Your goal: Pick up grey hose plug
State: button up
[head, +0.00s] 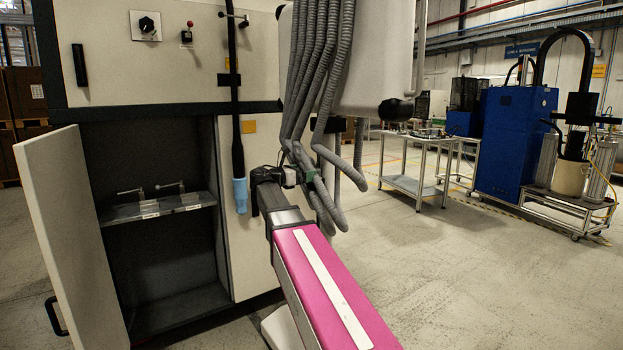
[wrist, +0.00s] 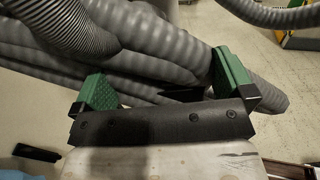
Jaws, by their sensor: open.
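A bundle of grey corrugated hoses (head: 312,70) hangs down in front of the cabinet; no separate grey plug can be made out on it. My gripper (head: 316,183) is at the bundle's lower part, partly hidden by the hoses and my arm. In the wrist view my gripper (wrist: 160,82) is open, with green pads on its fingers. Grey hoses (wrist: 145,35) cross beyond and around the fingers, close to them; whether they touch is unclear. A black hose (head: 235,110) with a light-blue end piece (head: 240,195) hangs left of my gripper.
The cabinet (head: 165,95) has an open door (head: 70,235) at left. Inside, a shelf (head: 160,209) carries two metal T-handled fittings. A metal cart (head: 415,185) and a blue machine (head: 513,140) stand farther back right.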

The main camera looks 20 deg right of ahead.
jog(key=x, duration=0.3)
jog(key=shift+w+d+f, duration=0.1)
jog(key=shift+d, duration=0.2)
jog(key=c, duration=1)
jog(key=shift+o, duration=0.2)
